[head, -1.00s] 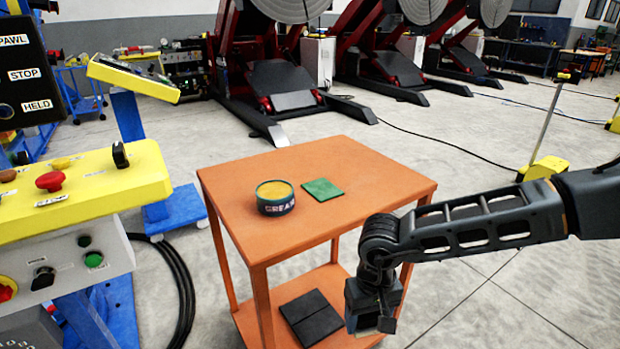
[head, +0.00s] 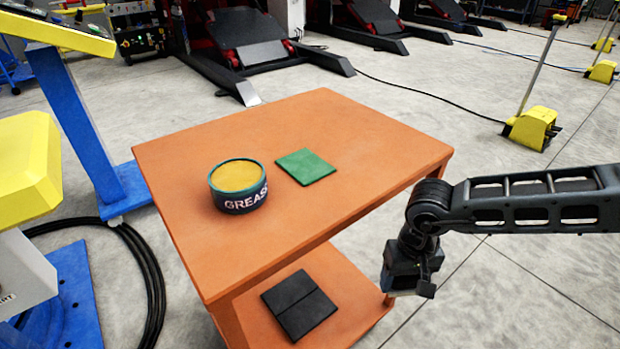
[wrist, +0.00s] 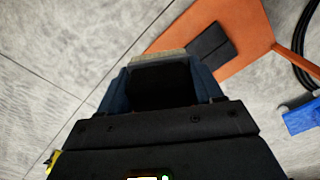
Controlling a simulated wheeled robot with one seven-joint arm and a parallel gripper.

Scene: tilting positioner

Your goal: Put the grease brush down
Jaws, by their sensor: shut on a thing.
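My gripper (head: 403,283) hangs pointing down to the right of the orange cart (head: 330,120), lower than its top and beside its right leg. In the wrist view my gripper (wrist: 160,78) is shut on the grease brush (wrist: 158,57). A pale, bristle-like edge shows beyond the fingers with a dark body between them. The rest of the brush is hidden by the gripper. A grease tin (head: 238,202) with yellow grease stands on the cart top. A flat green pad (head: 305,167) lies behind it to the right.
A black flat item (head: 298,305) lies on the cart's lower shelf (head: 345,290). The front and right of the cart top are bare. A yellow control console (head: 28,170) and black cables (head: 150,270) are at left. A yellow-based post (head: 532,128) stands right.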

